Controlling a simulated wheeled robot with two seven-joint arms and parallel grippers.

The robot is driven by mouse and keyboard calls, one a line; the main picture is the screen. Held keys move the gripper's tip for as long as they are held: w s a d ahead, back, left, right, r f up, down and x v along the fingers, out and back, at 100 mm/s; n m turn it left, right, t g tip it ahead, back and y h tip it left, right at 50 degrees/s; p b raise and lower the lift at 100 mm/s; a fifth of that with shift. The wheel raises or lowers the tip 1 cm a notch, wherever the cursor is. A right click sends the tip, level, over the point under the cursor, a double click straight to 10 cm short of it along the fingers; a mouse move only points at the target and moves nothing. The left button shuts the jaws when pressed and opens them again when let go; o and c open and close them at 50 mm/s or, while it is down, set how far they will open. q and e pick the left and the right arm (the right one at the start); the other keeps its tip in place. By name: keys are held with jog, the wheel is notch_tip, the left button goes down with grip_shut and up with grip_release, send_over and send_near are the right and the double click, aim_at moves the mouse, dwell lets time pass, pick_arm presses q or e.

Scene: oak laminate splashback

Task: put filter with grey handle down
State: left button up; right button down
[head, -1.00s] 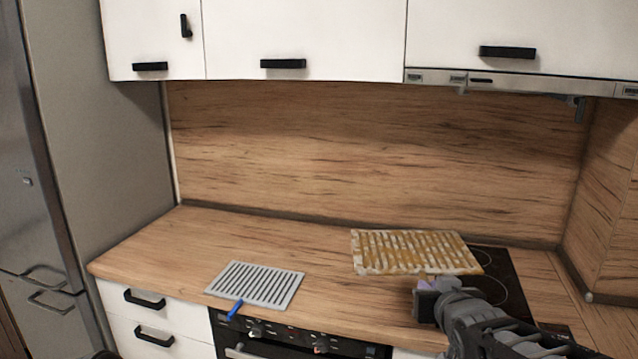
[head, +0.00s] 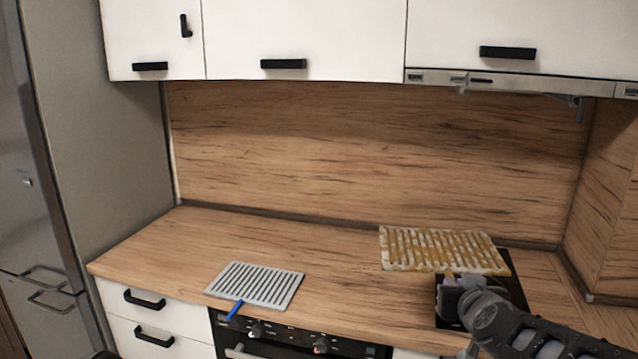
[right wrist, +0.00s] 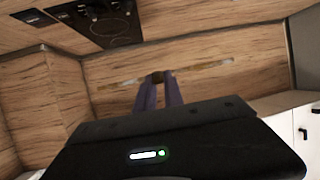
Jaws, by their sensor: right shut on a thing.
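A filter (head: 445,250) with pale slats and yellow-brown greasy stains is held in the air over the counter and the left part of the hob, roughly level. My right gripper (head: 452,284) is at its near edge, shut on its handle; the handle is mostly hidden by the fingers, so its colour is hard to tell. In the right wrist view the fingertips (right wrist: 158,78) close on a small dark piece. A second, clean grey filter (head: 256,286) with a blue handle (head: 235,310) lies flat on the counter (head: 330,262) to the left.
The black hob (head: 515,290) lies below and right of the held filter. The counter between the two filters is clear. The range hood (head: 520,84) and white upper cabinets (head: 300,40) are above; the wooden splashback (head: 370,160) stands behind.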

jog(key=a+f+b, duration=0.1)
jog(key=a+f, duration=0.2)
jog(key=f, duration=0.7)
jog(key=a+f+n+y+b, duration=0.1)
jog(key=a+f, duration=0.2)
jog(key=f, duration=0.6)
jog(key=shift+a+f+y, duration=0.3)
jog(key=shift+f, duration=0.05)
jog(key=shift+w, duration=0.1)
